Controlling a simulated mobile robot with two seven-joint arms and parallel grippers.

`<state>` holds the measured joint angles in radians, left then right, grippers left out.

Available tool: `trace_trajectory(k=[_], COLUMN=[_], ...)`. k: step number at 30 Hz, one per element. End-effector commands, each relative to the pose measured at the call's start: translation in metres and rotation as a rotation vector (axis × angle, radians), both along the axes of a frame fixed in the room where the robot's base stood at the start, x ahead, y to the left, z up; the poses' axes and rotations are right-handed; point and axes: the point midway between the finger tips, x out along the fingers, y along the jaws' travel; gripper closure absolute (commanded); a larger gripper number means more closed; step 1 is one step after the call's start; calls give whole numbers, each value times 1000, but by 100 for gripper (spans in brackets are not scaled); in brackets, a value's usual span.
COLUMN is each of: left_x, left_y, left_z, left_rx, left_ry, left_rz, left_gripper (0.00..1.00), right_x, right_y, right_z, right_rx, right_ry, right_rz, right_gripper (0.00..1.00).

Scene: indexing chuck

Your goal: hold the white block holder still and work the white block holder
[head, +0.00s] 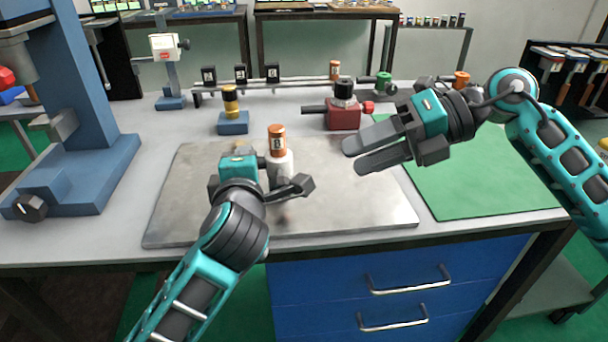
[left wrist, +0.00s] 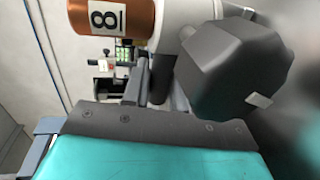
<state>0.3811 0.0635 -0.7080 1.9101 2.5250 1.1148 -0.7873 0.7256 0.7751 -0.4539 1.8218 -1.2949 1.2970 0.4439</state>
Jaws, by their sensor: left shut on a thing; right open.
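The white block holder (head: 281,168) stands upright on the grey metal plate. A copper-coloured cylinder (head: 277,138) with a label is on its top. In the left wrist view the holder (left wrist: 183,18) shows partly, and the label on the copper cylinder (left wrist: 97,24) reads 8. My left gripper (head: 276,177) is shut on the white holder from the front, and its fingers hide the lower part. My right gripper (head: 352,156) is open and empty, to the right of the holder and apart from it, its fingers pointing left towards it.
The metal plate (head: 350,205) is otherwise mostly clear. A red block device (head: 343,116) and a blue block with a yellow-black knob (head: 232,122) stand behind. A blue machine column (head: 75,100) rises at left. A green mat (head: 470,180) lies at right.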

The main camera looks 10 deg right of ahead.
Motion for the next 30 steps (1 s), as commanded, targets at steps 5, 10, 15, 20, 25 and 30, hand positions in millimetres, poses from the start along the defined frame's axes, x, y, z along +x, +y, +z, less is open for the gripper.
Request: trace_trajectory(k=[5,10,15,20,25,30], left_x=[-1,-1,-1,0,0,0], left_y=[0,0,0,0,0,0], left_z=[-7,-7,-7,-7,-7,-7], left_rx=[5,5,5,5,6,5], left_ry=[15,15,15,15,15,15], left_rz=[1,1,1,1,1,1], left_gripper=[100,100,100,100,100,100], right_x=[4,7,11,13,16,18], right_y=[0,-1,-1,-1,-1,-1], right_z=[0,-1,-1,-1,-1,-1], right_rx=[-30,-54,-73,-85,-90,-88], right_ry=[-273,-538,-805,-1057,-1328,-1601], right_rz=[162,320,476,623,775,924], right_gripper=[54,54,54,54,54,54])
